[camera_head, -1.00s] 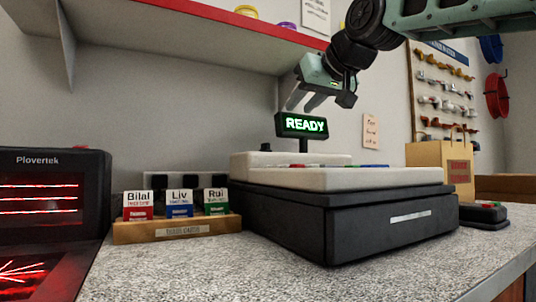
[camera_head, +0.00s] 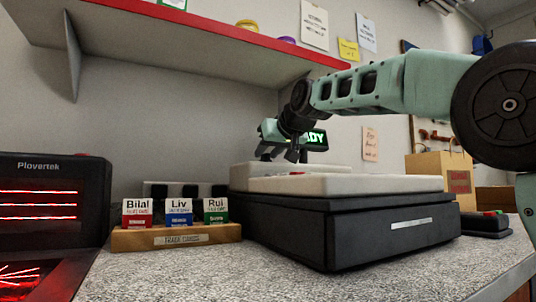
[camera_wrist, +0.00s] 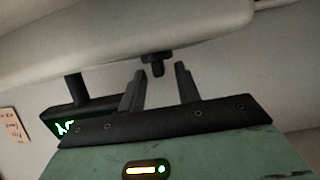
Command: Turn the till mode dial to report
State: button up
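The till (camera_head: 395,224) is a black base with a pale top, standing on the counter. Its display (camera_head: 316,138) is lit green, with its lettering partly hidden behind my gripper. The display's dark back and edge also show in the wrist view (camera_wrist: 88,117). The small black mode dial (camera_wrist: 155,63) stands on the pale top in the wrist view, just beyond and between my fingertips. My gripper (camera_wrist: 161,72) is open, with a finger on each side of the dial's line. In the head view my gripper (camera_head: 279,156) points down over the till's rear and hides the dial. Contact cannot be told.
A rack of name cards (camera_head: 176,237) and a red-lit scanner (camera_head: 50,205) stand left of the till. A card terminal (camera_head: 486,224) and a paper bag (camera_head: 440,172) are at the right. A red-edged shelf (camera_head: 215,45) hangs above. The front counter is clear.

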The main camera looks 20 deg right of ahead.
jog(key=shift+w+f, duration=0.1)
jog(key=shift+w, duration=0.15)
jog(key=shift+a, duration=0.1)
grip_shut()
